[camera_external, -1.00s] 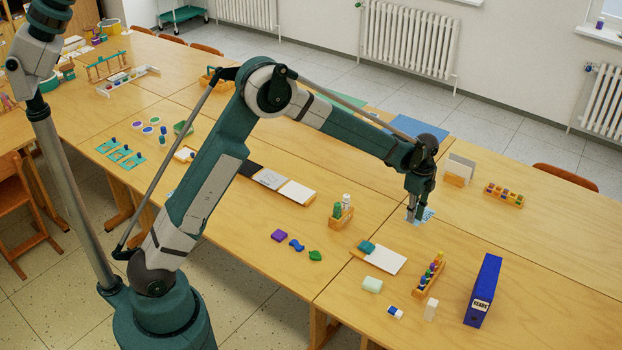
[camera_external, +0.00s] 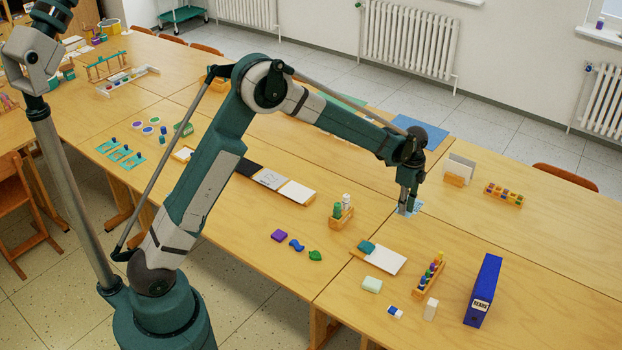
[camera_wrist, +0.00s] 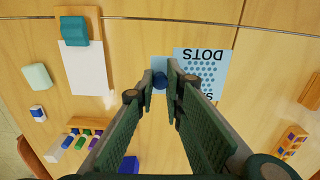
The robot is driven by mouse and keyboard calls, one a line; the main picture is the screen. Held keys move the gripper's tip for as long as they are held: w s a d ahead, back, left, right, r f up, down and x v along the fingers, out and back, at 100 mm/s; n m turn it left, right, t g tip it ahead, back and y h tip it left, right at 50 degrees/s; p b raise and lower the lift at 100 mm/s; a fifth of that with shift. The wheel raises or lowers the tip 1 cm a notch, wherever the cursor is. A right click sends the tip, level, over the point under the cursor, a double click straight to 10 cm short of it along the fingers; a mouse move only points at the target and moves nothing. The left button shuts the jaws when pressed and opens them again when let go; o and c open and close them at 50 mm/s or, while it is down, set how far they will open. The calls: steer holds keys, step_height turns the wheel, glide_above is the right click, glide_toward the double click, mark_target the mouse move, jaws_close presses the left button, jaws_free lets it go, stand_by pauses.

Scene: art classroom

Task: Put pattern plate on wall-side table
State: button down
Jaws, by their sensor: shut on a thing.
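My gripper (camera_external: 404,212) is shut on a dark blue knob (camera_wrist: 160,82), seen between the fingertips in the wrist view. Under the knob is a light blue plate part (camera_wrist: 159,63). A light blue dotted panel (camera_wrist: 207,67) marked DOTS, upside down, lies right beside it; a finger hides where they meet, so I cannot tell if they are one pattern plate. In the external view the light blue plate (camera_external: 416,207) shows at my fingertips, close to the seams between the tables. Its height above the wood is unclear. The wall-side table (camera_external: 545,225) is the back one along the radiators.
A card holder (camera_external: 456,172) and a block tray (camera_external: 503,195) stand on the wall-side table. A blue sheet (camera_external: 418,130) lies at the back.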

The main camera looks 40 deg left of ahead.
steer(key=w+a+n, duration=0.2)
steer(key=a+n, duration=0.5)
steer(key=a, duration=1.4)
steer(key=w+a+n, duration=0.2)
steer(key=a+n, duration=0.4)
steer(key=a, duration=1.5)
steer(key=s+a+n, duration=0.5)
steer(key=a, duration=0.7)
steer(key=s+a+n, duration=0.4)
steer(key=s+a, duration=0.1)
steer(key=a, duration=0.8)
steer(key=s+a+n, duration=0.5)
steer(key=s+a, duration=0.1)
steer(key=a, duration=0.6)
steer(key=s+a+n, duration=0.8)
steer(key=s+a, duration=1)
steer(key=a, duration=0.1)
steer(key=shift+r+n+p, duration=0.15)
steer(key=shift+n+p, duration=0.15)
steer(key=shift+p, duration=0.15)
steer(key=shift+s, duration=0.1)
steer(key=shift+f+b, duration=0.6)
steer(key=shift+f, duration=2.55)
